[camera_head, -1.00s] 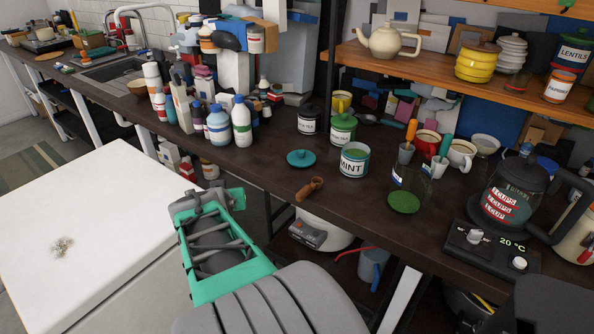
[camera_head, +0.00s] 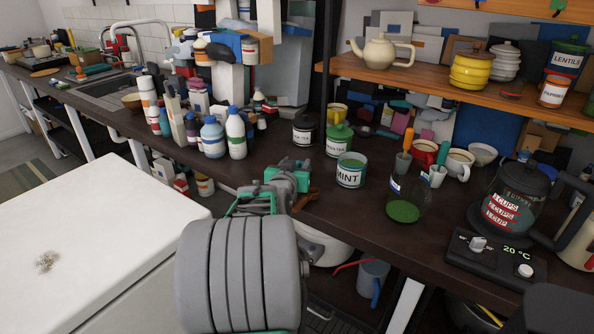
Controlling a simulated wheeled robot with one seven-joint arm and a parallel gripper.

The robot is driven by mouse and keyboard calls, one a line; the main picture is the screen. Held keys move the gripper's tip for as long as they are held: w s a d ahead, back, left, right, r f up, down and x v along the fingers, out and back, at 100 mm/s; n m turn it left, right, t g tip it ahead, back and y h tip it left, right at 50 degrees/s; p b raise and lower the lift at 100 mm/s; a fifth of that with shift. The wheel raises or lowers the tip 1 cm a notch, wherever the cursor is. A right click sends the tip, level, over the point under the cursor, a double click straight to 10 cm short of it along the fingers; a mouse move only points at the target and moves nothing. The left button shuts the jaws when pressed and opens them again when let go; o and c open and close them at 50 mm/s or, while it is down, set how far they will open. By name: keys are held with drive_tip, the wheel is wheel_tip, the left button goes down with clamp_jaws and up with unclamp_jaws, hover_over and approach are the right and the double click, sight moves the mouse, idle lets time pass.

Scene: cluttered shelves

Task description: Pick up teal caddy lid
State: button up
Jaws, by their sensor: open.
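The teal caddy lid cannot be made out clearly; my gripper (camera_head: 288,182) covers the counter spot left of the MINT caddy (camera_head: 350,171) where it lay. My gripper reaches over the counter's front edge, seen from behind, with grey and teal-green parts. Its jaws are open, though the fingertips are partly hidden by its own body. The MINT caddy stands upright and lidless, to the right of my gripper and apart from it. The wooden scoop seen earlier is mostly hidden behind the gripper.
Bottles (camera_head: 236,133) stand left of the gripper. Green (camera_head: 339,139) and black (camera_head: 304,130) caddies stand behind. A glass jar with green contents (camera_head: 404,210) and a kettle (camera_head: 507,205) are to the right. A white surface (camera_head: 85,235) fills the lower left.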

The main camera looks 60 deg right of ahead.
drive_tip(key=shift+c, duration=0.6)
clamp_jaws()
